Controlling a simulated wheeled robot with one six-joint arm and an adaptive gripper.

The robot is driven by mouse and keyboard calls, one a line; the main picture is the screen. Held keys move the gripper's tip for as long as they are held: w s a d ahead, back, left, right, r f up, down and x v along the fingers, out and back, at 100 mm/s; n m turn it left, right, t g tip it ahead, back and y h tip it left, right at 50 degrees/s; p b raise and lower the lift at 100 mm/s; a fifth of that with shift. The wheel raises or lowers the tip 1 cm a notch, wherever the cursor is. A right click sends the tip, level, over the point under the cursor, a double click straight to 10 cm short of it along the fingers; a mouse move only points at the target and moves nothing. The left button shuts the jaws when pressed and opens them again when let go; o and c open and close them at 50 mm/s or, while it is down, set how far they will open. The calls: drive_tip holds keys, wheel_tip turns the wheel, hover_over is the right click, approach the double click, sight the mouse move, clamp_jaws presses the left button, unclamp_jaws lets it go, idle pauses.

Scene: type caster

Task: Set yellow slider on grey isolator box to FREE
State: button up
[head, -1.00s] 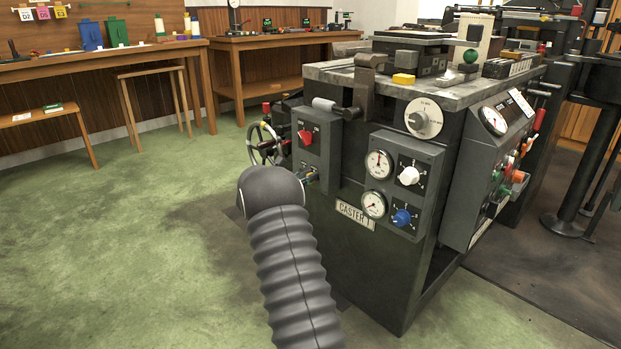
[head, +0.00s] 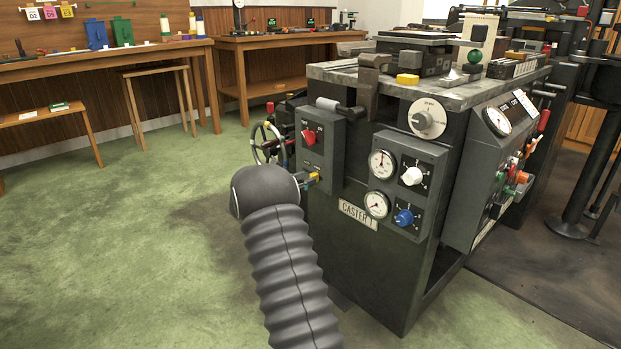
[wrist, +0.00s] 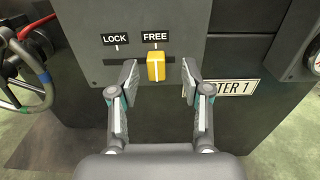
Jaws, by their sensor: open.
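The grey isolator box (head: 318,160) is on the front left of the caster; its lower face fills the top of the wrist view (wrist: 222,45). The yellow slider (wrist: 156,66) sits directly under the FREE label (wrist: 155,37), to the right of the LOCK label (wrist: 116,39). My gripper (wrist: 159,82) is open, with one finger on each side of the slider and a visible gap to both. In the head view, my dark arm hides most of the gripper, and a small yellow patch shows at the box's lower edge.
A red knob (head: 309,137) is higher on the box. A spoked handwheel (wrist: 28,82) is close on the left. The CASTER 1 plate (wrist: 233,88) is just right of my right finger. Gauges and knobs are farther right. Green floor is free on the left.

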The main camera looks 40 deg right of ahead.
drive_tip(key=a, duration=0.8)
drive_tip(key=shift+s+a, duration=0.3)
drive_tip(key=shift+s, duration=0.05)
